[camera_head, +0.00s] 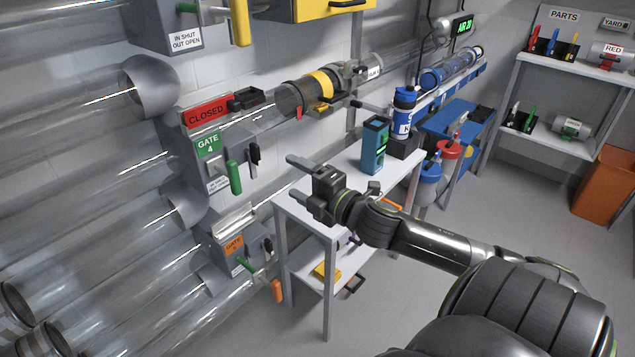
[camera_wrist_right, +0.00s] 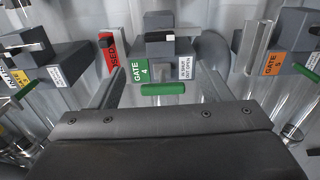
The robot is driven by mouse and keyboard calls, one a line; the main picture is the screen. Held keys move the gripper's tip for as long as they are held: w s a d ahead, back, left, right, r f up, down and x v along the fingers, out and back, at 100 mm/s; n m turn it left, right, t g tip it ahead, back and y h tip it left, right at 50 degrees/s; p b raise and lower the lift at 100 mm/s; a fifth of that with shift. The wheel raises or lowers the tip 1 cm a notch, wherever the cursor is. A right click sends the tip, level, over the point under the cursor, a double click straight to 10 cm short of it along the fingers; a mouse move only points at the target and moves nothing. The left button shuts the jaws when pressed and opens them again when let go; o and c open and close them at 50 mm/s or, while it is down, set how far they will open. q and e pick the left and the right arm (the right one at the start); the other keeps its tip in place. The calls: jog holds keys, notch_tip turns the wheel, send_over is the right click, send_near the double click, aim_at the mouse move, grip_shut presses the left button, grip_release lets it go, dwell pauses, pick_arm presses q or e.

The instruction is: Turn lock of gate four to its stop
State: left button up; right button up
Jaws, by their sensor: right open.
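Gate four is a grey box with a green "GATE 4" label (camera_head: 208,146) and a red "CLOSED" sign (camera_head: 206,112) above it. A green handle (camera_head: 235,178) sticks out of its front. The black lock lever (camera_head: 253,154) sits just right of the handle, and a black piece that looks like it shows in the right wrist view (camera_wrist_right: 160,38) beyond the green handle (camera_wrist_right: 163,89). My right gripper (camera_head: 291,177) is open and empty, its fingers pointing at gate four. It is apart from the lock, to its right. My left gripper is not in view.
A white table (camera_head: 400,168) with a teal device (camera_head: 374,146) stands behind my right gripper. Clear tubes (camera_head: 80,165) fill the left. An upper gate with a yellow handle (camera_head: 240,22) is above.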

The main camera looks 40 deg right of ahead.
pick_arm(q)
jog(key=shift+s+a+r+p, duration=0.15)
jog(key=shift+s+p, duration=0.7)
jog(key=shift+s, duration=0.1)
pick_arm(e)
jog(key=shift+s+d, duration=0.15)
jog(key=shift+s, duration=2.35)
